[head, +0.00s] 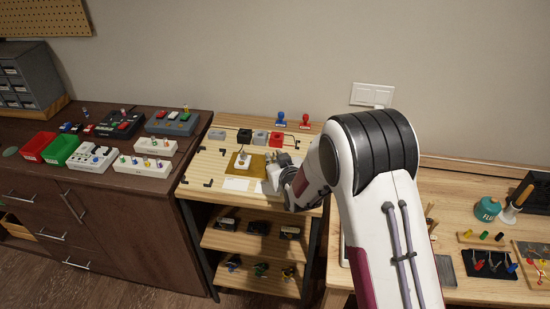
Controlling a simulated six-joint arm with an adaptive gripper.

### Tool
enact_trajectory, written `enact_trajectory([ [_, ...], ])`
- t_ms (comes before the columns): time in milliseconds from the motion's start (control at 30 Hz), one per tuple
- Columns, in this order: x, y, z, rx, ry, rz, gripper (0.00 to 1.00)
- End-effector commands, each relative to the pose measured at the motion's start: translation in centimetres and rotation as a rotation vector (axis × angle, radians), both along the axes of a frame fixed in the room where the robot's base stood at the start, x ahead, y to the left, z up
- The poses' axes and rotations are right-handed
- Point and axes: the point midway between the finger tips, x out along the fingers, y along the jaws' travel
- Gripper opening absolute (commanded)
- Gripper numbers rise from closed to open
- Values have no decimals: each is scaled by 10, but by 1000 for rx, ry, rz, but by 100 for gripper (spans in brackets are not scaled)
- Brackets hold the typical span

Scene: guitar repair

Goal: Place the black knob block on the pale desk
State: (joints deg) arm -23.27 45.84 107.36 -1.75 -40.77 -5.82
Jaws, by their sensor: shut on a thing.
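My gripper (274,176) is low over the right part of the pale wooden desk (208,165) in the middle. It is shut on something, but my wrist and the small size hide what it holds. A small black block (244,135) stands in the row at the back of this desk, apart from my gripper. I cannot make out a knob on it clearly.
Grey and red blocks (276,139) share the back row. A small pale piece (243,158) sits on a tan mat (233,165). A blue stamp (281,118) and red stamp (305,120) stand behind. The desk's left front is mostly clear.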

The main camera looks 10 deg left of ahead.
Motion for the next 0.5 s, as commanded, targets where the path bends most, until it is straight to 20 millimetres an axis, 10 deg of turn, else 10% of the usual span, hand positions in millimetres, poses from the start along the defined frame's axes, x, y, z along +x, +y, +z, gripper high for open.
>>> enact_trajectory([
  [467,0,0,-5,0,-1,0,0],
  [500,0,0,-4,0,-1,0,26],
])
